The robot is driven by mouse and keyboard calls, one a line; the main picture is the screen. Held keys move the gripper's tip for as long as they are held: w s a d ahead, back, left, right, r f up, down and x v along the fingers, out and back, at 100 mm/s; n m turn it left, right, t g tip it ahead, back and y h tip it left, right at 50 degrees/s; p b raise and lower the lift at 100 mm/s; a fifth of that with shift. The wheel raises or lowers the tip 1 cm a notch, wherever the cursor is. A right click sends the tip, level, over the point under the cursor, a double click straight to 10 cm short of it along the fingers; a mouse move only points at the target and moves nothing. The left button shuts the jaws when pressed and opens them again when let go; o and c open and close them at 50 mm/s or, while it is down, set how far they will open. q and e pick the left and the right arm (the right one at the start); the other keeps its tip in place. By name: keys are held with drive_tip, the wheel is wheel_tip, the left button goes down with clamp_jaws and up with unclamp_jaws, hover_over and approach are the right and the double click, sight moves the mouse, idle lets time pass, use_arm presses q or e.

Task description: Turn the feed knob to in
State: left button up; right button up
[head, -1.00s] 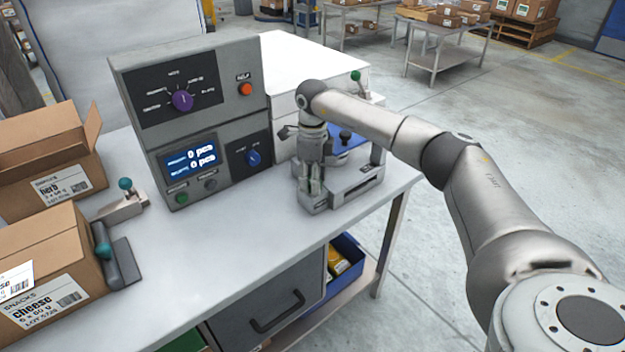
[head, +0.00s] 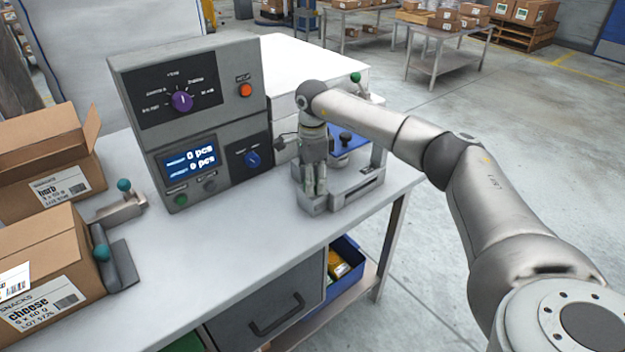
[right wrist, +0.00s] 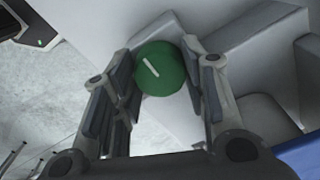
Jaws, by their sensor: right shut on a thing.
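My right gripper (head: 314,192) points down at the grey fixture (head: 345,192) on the right end of the bench. In the right wrist view its two fingers (right wrist: 165,85) are shut on a round green knob (right wrist: 160,68) with a white pointer line. The line lies at a slant. My arm and fingers hide this knob in the head view, and I see no readable label beside it. On the grey control box, a blue knob (head: 252,159) and a purple knob (head: 181,101) stand free. My left gripper is out of view.
The control box (head: 226,112) with a lit display (head: 188,161) stands behind and left of my gripper. Cartons (head: 45,235) and a stop with a teal ball (head: 124,185) are at the left. The front middle of the bench (head: 235,235) is clear.

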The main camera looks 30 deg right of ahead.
drive_tip(key=shift+w+r, duration=0.1)
drive_tip(key=o, duration=1.1)
wheel_tip(320, 180, up, 12)
drive_tip(key=shift+f, duration=0.1)
idle(0.4)
